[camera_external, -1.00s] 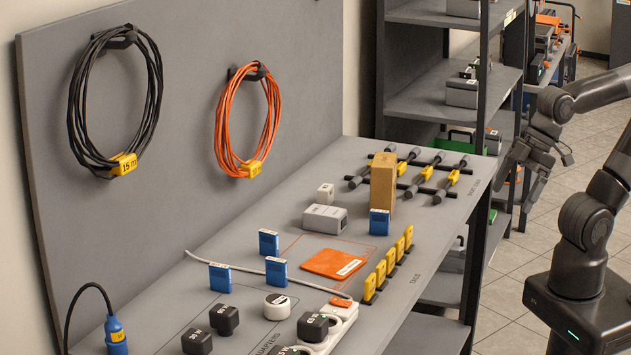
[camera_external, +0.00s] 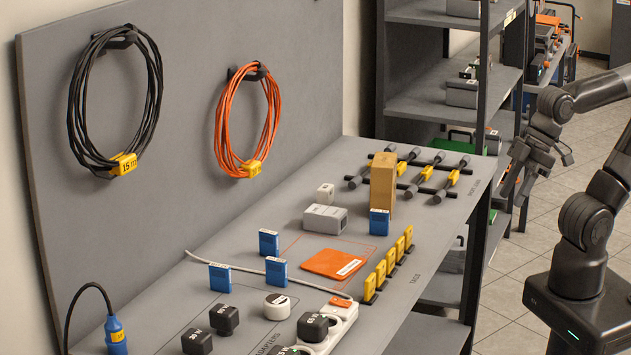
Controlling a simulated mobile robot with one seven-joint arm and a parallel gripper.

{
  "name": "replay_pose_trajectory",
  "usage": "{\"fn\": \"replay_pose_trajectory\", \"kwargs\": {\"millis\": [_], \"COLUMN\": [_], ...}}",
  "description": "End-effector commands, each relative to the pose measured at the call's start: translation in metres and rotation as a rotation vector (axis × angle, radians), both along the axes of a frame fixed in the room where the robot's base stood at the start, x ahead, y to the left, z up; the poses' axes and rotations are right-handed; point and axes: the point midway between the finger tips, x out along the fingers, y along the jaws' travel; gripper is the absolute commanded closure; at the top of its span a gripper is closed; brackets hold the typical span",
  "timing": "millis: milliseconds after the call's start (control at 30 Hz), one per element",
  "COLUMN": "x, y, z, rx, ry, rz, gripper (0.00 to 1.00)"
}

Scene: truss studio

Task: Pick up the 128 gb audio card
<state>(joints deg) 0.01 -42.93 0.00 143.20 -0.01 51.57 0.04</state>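Several small blue cards with white labels stand upright on the grey bench. One is at the back (camera_external: 269,243), one is front left (camera_external: 220,279), one is just right of the grey cable (camera_external: 276,272), and one is farther right by the tan block (camera_external: 380,224). Their labels are too small to read, so I cannot tell which is the 128 GB audio card. My gripper (camera_external: 516,190) hangs off the bench's right side, pointing down, away from all the cards. Its fingers look apart, with nothing visible between them.
An orange pouch (camera_external: 330,264) lies flat mid-bench, beside a row of yellow tags (camera_external: 389,261). A tall tan block (camera_external: 383,184) and a grey box (camera_external: 325,219) stand behind. Black adapters (camera_external: 224,318) and a white power strip (camera_external: 340,322) fill the front. Shelves (camera_external: 450,95) stand beyond.

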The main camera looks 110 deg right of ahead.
Motion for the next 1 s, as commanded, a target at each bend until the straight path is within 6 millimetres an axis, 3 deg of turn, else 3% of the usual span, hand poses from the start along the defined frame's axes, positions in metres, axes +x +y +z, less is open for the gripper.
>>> {"fn": "replay_pose_trajectory", "kwargs": {"millis": [133, 267, 467, 667, 1000], "x": [0.013, 0.043, 0.104, 0.168, 0.275], "y": [-0.004, -0.013, -0.032, -0.056, -0.107], "z": [0.006, 0.016, 0.029, 0.03, 0.001], "rx": [-0.004, -0.014, -0.026, -0.031, -0.023], "ry": [0.008, 0.023, 0.044, 0.061, 0.082], "rz": [-0.026, -0.087, -0.199, -0.308, -0.488], "gripper": [0.6, 0.6, 0.6, 0.6, 0.6]}}
